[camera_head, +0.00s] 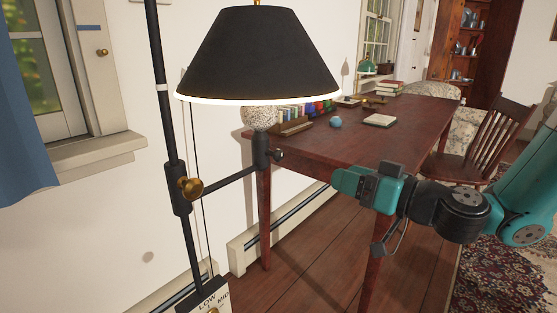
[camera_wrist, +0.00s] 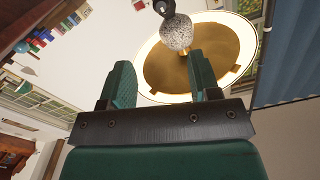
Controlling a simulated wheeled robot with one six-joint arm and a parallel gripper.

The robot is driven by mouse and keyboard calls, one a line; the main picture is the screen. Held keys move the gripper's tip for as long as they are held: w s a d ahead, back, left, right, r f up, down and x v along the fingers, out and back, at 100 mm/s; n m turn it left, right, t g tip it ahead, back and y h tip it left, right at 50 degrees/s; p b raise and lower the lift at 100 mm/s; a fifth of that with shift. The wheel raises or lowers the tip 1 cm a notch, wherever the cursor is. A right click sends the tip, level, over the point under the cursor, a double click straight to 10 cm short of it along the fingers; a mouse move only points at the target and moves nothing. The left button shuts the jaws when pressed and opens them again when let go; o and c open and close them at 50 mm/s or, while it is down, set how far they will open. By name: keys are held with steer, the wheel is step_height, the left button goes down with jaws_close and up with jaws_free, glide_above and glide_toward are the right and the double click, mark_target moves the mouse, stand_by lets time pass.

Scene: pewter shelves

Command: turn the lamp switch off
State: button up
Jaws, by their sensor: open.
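The floor lamp has a black shade (camera_head: 258,55) with a bright lower rim, so it looks lit. A speckled globe (camera_head: 259,116) hangs below the shade, above a black socket (camera_head: 261,150) with a small dark side knob (camera_head: 278,155). A plate marked LOW and MID (camera_head: 214,299) sits low on the pole, partly cut off by the frame edge; I cannot tell which part is the switch. My gripper (camera_head: 340,179) is open and empty, to the right of and slightly below the socket, apart from it. The wrist view shows the shade's gold inside (camera_wrist: 165,70) beyond the fingers.
A dark wooden desk (camera_head: 400,125) stands behind my gripper, holding books (camera_head: 384,88), a round blue pot (camera_head: 336,121) and colored bottles. A wooden chair (camera_head: 487,140) is at right. The lamp's black pole (camera_head: 170,120) and side arm (camera_head: 225,183) stand at left, near the window wall.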

steer(key=p, duration=0.7)
glide_toward(282, 156)
steer(key=p+x, duration=0.2)
steer(key=x, duration=0.9)
steer(key=c, duration=0.9)
